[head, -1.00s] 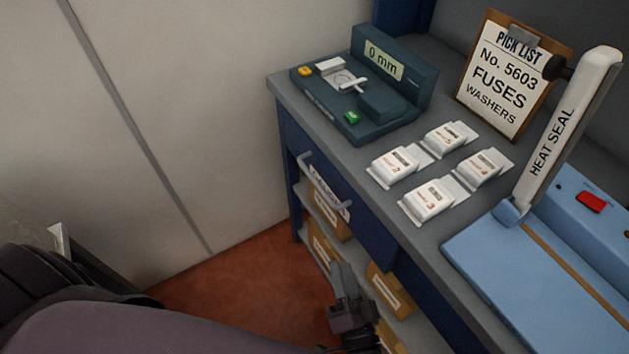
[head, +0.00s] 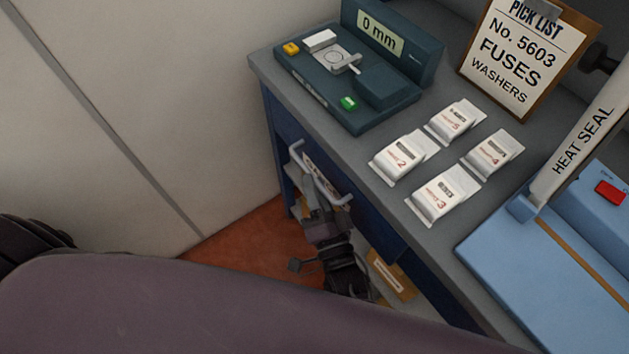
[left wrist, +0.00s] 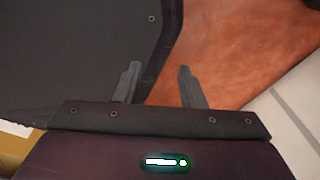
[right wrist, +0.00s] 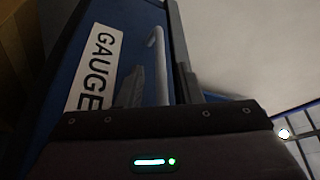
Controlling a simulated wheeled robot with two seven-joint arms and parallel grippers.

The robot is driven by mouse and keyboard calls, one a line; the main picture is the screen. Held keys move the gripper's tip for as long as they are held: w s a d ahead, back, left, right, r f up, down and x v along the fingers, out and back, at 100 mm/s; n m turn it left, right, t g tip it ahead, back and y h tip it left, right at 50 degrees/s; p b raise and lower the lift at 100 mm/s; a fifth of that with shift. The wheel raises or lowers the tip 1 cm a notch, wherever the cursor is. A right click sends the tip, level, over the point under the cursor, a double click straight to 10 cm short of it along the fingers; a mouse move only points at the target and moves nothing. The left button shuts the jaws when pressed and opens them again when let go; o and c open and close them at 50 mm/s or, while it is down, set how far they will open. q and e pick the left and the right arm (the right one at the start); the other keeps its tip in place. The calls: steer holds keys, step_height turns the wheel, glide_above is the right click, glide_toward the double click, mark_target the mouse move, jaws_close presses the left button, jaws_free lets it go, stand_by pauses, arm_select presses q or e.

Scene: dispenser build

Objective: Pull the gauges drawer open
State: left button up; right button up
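The gauges drawer (head: 370,220) is a blue front under the grey bench top, and it looks closed. Its pale bar handle (head: 318,178) runs in front of a white label, which reads "GAUGE" in the right wrist view (right wrist: 95,70). My right gripper (head: 312,200) is just below the handle in the head view. In the right wrist view its fingers (right wrist: 160,85) are apart, with the handle (right wrist: 157,55) showing between them; I cannot tell whether they touch it. My left gripper (left wrist: 158,85) is open and empty above the red floor.
On the bench top (head: 300,110) stand a dark gauge (head: 375,90), several white packets (head: 445,195), a pick-list clipboard (head: 520,60) and a blue heat sealer (head: 530,260). Shelf boxes (head: 390,275) sit below. A pale wall (head: 150,110) stands left of the bench.

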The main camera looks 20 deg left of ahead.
steer(key=shift+w+a, duration=0.2)
steer(key=shift+w, duration=0.05)
jaws_close()
arm_select(q)
steer(key=shift+w+a+r, duration=0.1)
steer(key=shift+w+a, duration=0.3)
steer(key=shift+w, duration=0.3)
steer(key=shift+s, duration=0.1)
arm_select(e)
steer(key=shift+s, duration=0.1)
